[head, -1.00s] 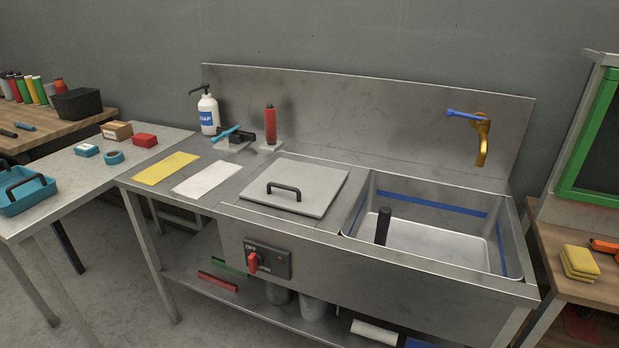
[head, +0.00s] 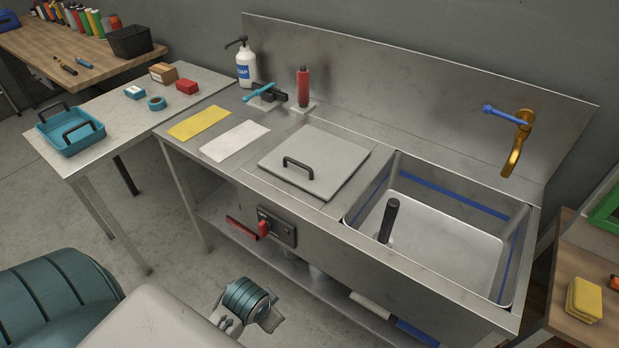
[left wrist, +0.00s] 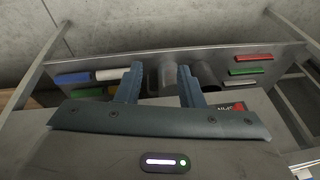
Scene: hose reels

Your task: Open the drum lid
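The drum lid (head: 320,163) is a flat grey square plate with a black handle (head: 298,167). It lies flat and closed on the counter, left of the sink basin. On the counter's front below it is a dark switch panel (head: 284,233) with a red knob (head: 264,229). My left arm comes in at the bottom of the head view, in front of the counter; its fingers cannot be made out there. In the left wrist view my left gripper (left wrist: 161,84) has its two blue fingers apart with nothing between them, facing the counter's lower shelf. My right gripper is not in view.
A black upright rod (head: 389,220) stands in the sink basin (head: 450,235). A yellow cloth (head: 199,123) and a white cloth (head: 234,140) lie left of the lid. A soap bottle (head: 246,68) and a red bottle (head: 303,87) stand behind. The lid's top is clear.

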